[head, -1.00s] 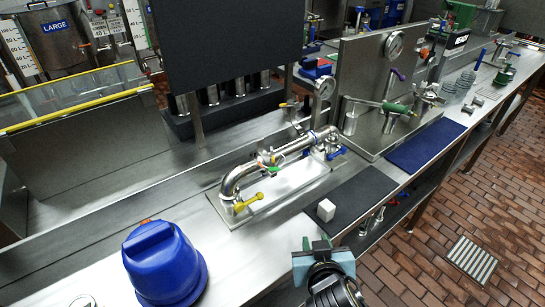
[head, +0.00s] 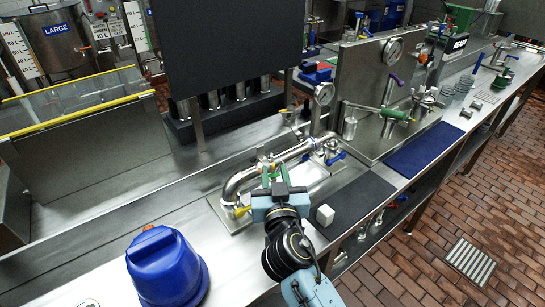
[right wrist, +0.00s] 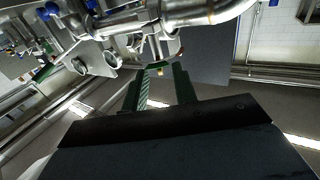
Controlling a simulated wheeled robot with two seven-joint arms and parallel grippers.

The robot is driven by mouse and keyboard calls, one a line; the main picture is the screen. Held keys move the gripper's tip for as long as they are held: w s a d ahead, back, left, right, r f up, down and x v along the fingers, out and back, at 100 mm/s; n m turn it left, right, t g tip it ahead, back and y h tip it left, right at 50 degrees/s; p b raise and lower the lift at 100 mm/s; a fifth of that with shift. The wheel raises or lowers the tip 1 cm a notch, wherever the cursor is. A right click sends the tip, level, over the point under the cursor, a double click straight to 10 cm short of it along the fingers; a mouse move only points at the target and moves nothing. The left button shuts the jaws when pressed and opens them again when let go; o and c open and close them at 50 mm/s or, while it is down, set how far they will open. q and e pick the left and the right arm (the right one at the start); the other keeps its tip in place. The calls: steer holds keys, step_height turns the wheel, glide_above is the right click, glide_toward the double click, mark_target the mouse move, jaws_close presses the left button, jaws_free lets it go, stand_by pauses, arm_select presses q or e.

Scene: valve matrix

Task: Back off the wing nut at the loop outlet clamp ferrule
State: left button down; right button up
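A steel pipe loop (head: 236,184) lies on a pale tray set in the bench and also shows at the top of the right wrist view (right wrist: 195,18). A yellow-handled wing fitting (head: 242,211) is at its near left end. A blue-handled fitting (head: 337,157) is at its far right end. I cannot tell which end is the outlet. My right gripper (head: 275,172) is over the middle of the loop, its green fingers apart and empty.
A blue tub (head: 166,268) stands at the near left of the bench. A white block (head: 324,215) sits on a dark mat (head: 362,198) right of my gripper. A steel panel with a gauge (head: 360,75) stands behind. A blue mat (head: 425,150) lies farther right.

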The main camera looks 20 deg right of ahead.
mark_target(274, 168)
steer(key=w, duration=0.3)
steer(key=w+d, duration=0.1)
steer(key=w, duration=0.1)
steer(key=shift+a, duration=0.1)
jaws_close()
